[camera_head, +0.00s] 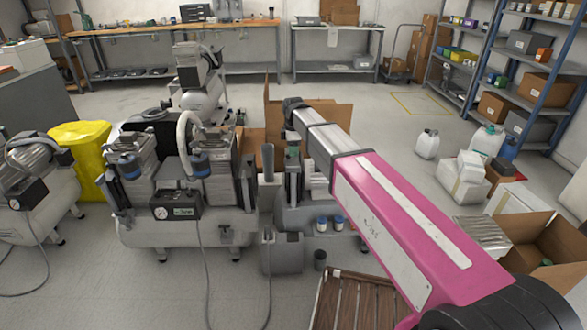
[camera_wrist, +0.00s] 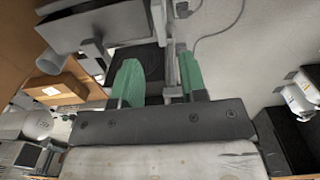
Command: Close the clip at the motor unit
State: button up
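The dental compressor (camera_head: 185,232) with its motor units stands left of centre in the head view. It has a grey tank, ribbed motor heads (camera_head: 135,165) and a black box with a gauge (camera_head: 176,207). I cannot make out the clip for certain in either view. My gripper (camera_wrist: 160,78) shows in the wrist view with two green fingers apart and no object clearly held between them. A grey upright bar (camera_wrist: 171,62) and a dark part lie beyond the fingers. In the head view my pink arm hides most of the gripper area.
A yellow bag (camera_head: 80,150) and another compressor (camera_head: 40,190) stand at the left. An open cardboard box (camera_head: 545,240) and a wooden slatted pallet (camera_head: 355,302) are at the lower right. White jugs (camera_head: 427,144) stand near blue shelving. Hoses trail over the front floor.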

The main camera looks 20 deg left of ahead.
aim_at(294, 167)
notch_tip(294, 167, down, 9)
jog(key=shift+f, duration=0.1)
dwell(0.3)
grip_shut()
